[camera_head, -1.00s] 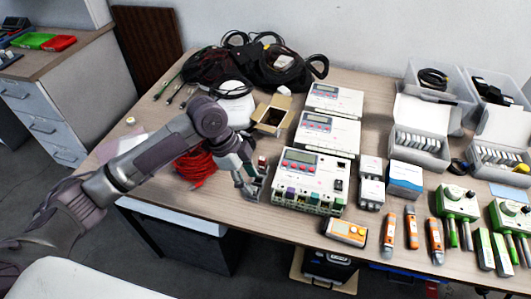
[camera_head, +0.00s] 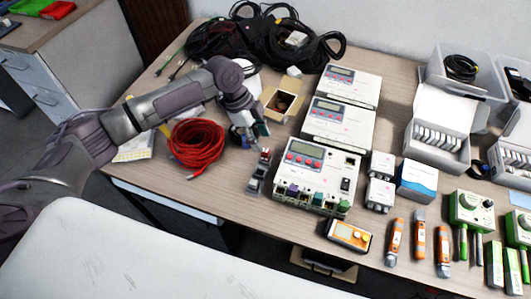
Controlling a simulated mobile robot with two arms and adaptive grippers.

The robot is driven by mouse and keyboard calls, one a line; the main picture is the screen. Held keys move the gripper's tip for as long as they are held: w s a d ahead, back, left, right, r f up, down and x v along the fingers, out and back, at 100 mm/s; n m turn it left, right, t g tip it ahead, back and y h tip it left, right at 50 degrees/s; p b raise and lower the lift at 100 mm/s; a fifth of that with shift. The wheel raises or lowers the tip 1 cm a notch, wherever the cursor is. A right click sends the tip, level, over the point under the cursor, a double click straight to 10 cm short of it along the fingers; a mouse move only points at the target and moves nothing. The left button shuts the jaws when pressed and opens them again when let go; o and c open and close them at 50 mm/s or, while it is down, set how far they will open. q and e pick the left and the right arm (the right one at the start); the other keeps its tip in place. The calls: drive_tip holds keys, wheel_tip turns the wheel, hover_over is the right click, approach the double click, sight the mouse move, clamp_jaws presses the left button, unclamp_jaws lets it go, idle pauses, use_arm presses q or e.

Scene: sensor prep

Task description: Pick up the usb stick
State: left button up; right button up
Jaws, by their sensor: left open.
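I cannot clearly make out the usb stick in the head view. A small grey item with a red and white upper part (camera_head: 259,172) lies on the table just left of the nearest white instrument box, too small to name for sure. My left gripper (camera_head: 250,140) is open, pointing down over the table just beyond this item, between the red cable coil and the instrument boxes. It appears empty. Whether the fingertips touch the table cannot be told. My right gripper is not in view.
A red cable coil (camera_head: 197,142) lies left of my gripper. An open cardboard box (camera_head: 283,104) stands behind it. White instrument boxes (camera_head: 317,172) with displays stand to the right. An orange-and-white meter (camera_head: 348,235) lies at the front edge of the wooden table (camera_head: 222,190).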

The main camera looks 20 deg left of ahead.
sight(265, 150)
use_arm(q)
drive_tip(key=shift+s+d+f+p, duration=0.2)
drive_tip(key=shift+f, duration=0.3)
drive_tip(key=shift+s+d+f+p, duration=0.15)
drive_tip(key=shift+d+f, duration=0.05)
drive_tip(key=shift+f, duration=0.25)
drive_tip(key=shift+x, duration=1.2)
drive_tip(key=shift+f, duration=0.3)
drive_tip(key=shift+d, duration=0.1)
drive_tip(key=shift+c, duration=0.2)
drive_tip(key=c, duration=0.8)
clamp_jaws()
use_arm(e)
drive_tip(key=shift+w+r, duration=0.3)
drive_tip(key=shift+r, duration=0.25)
